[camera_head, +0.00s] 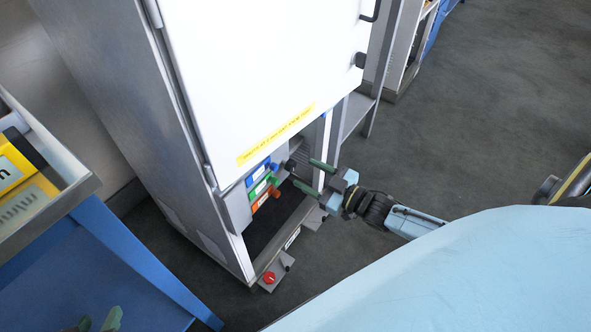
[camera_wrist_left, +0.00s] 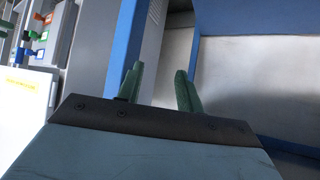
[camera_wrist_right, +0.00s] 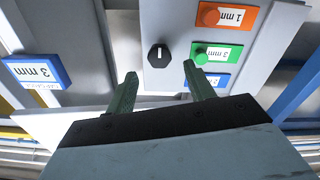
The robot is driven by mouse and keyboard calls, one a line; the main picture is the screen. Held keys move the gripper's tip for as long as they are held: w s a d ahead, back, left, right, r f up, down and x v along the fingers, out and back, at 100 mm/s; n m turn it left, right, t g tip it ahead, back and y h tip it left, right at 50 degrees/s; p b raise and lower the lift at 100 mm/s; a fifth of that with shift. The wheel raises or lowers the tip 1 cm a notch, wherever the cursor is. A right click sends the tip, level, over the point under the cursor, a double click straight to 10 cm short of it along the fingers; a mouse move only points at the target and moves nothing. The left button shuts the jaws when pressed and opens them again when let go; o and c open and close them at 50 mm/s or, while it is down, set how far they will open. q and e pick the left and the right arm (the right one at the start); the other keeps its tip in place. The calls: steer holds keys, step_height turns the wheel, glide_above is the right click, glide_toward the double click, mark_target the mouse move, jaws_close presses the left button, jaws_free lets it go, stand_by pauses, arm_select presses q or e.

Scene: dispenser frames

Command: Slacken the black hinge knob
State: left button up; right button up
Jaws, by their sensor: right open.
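The black hinge knob (camera_wrist_right: 159,55) is a round knob with a white mark, on a grey panel. In the right wrist view it lies ahead of my right gripper (camera_wrist_right: 159,73), roughly between its green fingertips, which look apart from it. In the head view the black knob (camera_head: 290,165) shows small beside the coloured knobs, just left of my right gripper (camera_head: 311,176). My right gripper is open and empty. My left gripper (camera_head: 99,320) is at the bottom left of the head view, far from the knob; its fingers are spread and empty in the left wrist view (camera_wrist_left: 158,70).
A blue 3 mm tag (camera_wrist_right: 38,72) is at left. The white cabinet door (camera_head: 255,70) rises above. A blue-framed bench (camera_head: 130,245) stands left.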

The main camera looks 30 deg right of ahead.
mark_target(293, 167)
steer(key=b+x, duration=0.1)
steer(key=x, duration=0.2)
steer(key=shift+w+a+f, duration=0.1)
steer(key=shift+w+a, duration=0.05)
steer(key=shift+w, duration=0.2)
arm_select(q)
steer(key=w+d+r+t+h, duration=0.1)
steer(key=w+d+r+t, duration=0.1)
steer(key=w+r+t, duration=0.1)
steer(key=shift+w+d+r+t, duration=0.15)
steer(key=shift+w+r+t, duration=0.2)
steer(key=shift+r+t, duration=0.75)
arm_select(e)
steer(key=shift+w+a, duration=0.2)
steer(key=shift+w, duration=0.3)
arm_select(q)
steer(key=shift+r+g, duration=0.3)
arm_select(e)
steer(key=c, duration=1)
steer(key=shift+o, duration=0.2)
